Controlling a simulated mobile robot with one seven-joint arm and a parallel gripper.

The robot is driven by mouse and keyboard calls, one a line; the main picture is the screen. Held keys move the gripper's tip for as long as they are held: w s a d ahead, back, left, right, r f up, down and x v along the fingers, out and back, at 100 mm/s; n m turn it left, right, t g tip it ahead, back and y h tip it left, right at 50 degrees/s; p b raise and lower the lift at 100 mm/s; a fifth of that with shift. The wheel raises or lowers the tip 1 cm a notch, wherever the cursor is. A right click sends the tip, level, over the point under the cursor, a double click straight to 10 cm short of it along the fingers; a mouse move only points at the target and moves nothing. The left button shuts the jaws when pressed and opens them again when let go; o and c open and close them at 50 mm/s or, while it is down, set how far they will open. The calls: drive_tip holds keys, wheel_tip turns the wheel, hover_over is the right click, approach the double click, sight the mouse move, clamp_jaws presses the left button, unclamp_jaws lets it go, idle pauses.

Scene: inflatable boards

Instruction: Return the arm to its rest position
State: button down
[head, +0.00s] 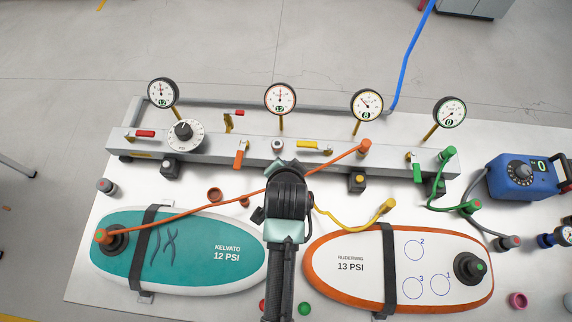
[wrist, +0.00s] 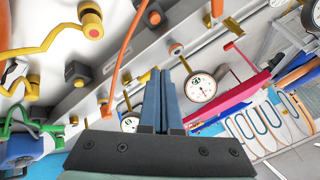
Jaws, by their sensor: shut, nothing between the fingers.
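My arm (head: 282,270) reaches up from the bottom middle of the head view, between the two boards, with its end over the front of the grey manifold. My gripper shows in the wrist view (wrist: 162,85), its two blue-grey fingers together with nothing between them. In the head view its fingertips are hard to make out. A teal board (head: 200,268) marked KELVATO 12 PSI lies left of the arm. An orange-rimmed white board (head: 345,245) marked RUDERING 13 PSI lies right of it.
An orange hose (head: 215,213) runs from the teal board's valve to the manifold (head: 215,147), passing by my arm. A yellow hose (head: 350,222) lies to the right. Several gauges (head: 280,98) stand on the manifold. A blue pump (head: 520,177) stands at the right.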

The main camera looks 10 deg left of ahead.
drive_tip(key=shift+s, duration=0.2)
drive_tip(key=shift+w, duration=0.1)
drive_tip(key=w+d+r+n+t+b, duration=0.1)
drive_tip(key=w+r+t, duration=0.25)
drive_tip(key=r, duration=0.65)
drive_tip(key=w+d+r+n+t+b, duration=0.1)
drive_tip(key=w+r+t, duration=0.25)
drive_tip(key=r, duration=0.75)
drive_tip(key=w+r+n+t+b, duration=0.1)
drive_tip(key=w+r+t, duration=0.25)
drive_tip(key=r, duration=0.65)
drive_tip(key=s+d+r+n+t+b, duration=0.1)
drive_tip(key=s+d+r+t, duration=0.1)
drive_tip(key=r, duration=0.7)
drive_tip(key=s+d+r+n+t+b, duration=0.1)
drive_tip(key=s+r+t, duration=0.15)
drive_tip(key=r, duration=0.65)
drive_tip(key=s+d+r+n+t+h, duration=0.1)
drive_tip(key=s+r+t, duration=0.4)
drive_tip(key=s+r, duration=0.6)
drive_tip(key=shift+d+r+h+b, duration=0.4)
drive_tip(key=shift+d+r+h, duration=0.1)
drive_tip(key=shift+r, duration=0.4)
